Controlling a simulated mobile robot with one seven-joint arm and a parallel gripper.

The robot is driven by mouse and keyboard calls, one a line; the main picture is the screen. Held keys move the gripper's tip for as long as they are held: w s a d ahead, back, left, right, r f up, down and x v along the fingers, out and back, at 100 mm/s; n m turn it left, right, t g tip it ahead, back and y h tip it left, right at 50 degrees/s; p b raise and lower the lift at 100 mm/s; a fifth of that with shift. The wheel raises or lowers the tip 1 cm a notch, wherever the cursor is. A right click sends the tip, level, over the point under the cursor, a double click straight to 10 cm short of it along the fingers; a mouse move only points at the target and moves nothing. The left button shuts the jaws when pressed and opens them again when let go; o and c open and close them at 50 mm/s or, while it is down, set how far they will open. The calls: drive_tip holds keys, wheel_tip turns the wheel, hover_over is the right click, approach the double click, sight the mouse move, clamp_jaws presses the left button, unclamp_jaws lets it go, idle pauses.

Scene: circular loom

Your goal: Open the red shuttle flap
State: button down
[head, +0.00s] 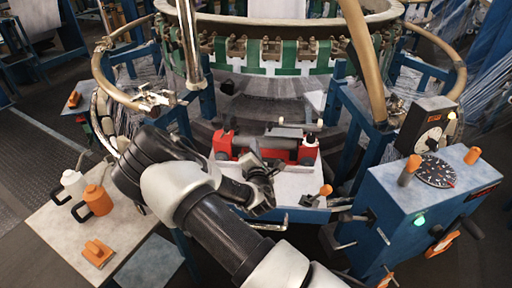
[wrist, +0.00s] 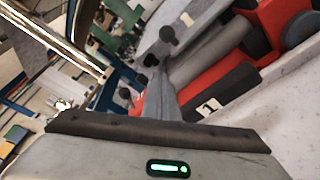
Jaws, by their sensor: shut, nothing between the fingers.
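The red shuttle (head: 222,146) lies on a pale bench in front of the loom ring. A dark grey cylinder runs along its middle, and red blocks stand at both ends. In the wrist view its red body (wrist: 278,22) fills the upper right, with the grey cylinder (wrist: 207,54) beside it. My gripper (head: 257,163) is at the front side of the shuttle, left of its middle, and hides part of it. In the wrist view my gripper (wrist: 158,78) is shut and empty, close to the shuttle; I cannot tell whether it touches. I cannot clearly make out the flap or its position.
A blue control box (head: 400,212) with a dial and orange knobs stands at the right. At the left, a table (head: 52,228) holds a white jug (head: 73,184), an orange jug (head: 97,200) and an orange block (head: 97,252). The loom ring rises behind the shuttle.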

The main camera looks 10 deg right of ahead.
drive_tip(key=w, duration=0.5)
drive_tip(key=w+d, duration=0.1)
drive_tip(key=w, duration=0.1)
drive_tip(key=shift+w+f+b, duration=0.2)
drive_tip(key=shift+f+b, duration=0.1)
drive_tip(key=shift+f, duration=0.1)
drive_tip(key=shift+s+d+r, duration=0.65)
drive_tip(key=shift+d+r, duration=0.2)
drive_tip(key=shift+d, duration=0.1)
drive_tip(key=shift+s+d+r, duration=0.25)
drive_tip(key=shift+d+r, duration=0.05)
drive_tip(key=shift+d, duration=0.15)
